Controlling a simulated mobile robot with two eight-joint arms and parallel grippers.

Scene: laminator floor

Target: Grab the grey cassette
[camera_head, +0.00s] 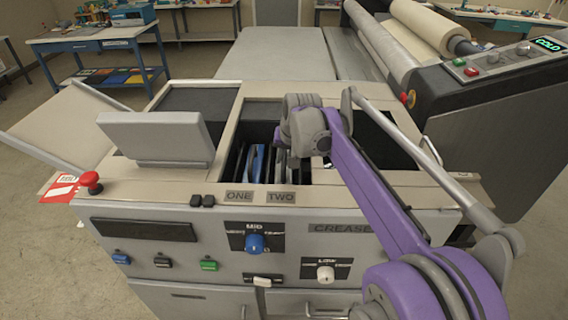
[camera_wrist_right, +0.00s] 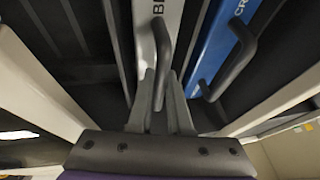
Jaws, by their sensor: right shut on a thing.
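The grey cassette (camera_wrist_right: 147,38) stands in the open bay of the machine, and part of its lettering shows in the right wrist view. Its dark handle runs down between the fingers of my right gripper (camera_wrist_right: 162,90), which is shut on it. In the head view my right wrist (camera_head: 305,128) hangs over the bay and hides the fingers. The grey cassette also shows in part there (camera_head: 280,162), beside the blue cassette. My left gripper is not in view.
The blue cassette (camera_head: 256,163) stands close by on the left in the head view; in the wrist view (camera_wrist_right: 222,40) its handle is near my fingers. The bay's rims are close. A tilted grey panel (camera_head: 155,135) and red button (camera_head: 91,179) are left.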

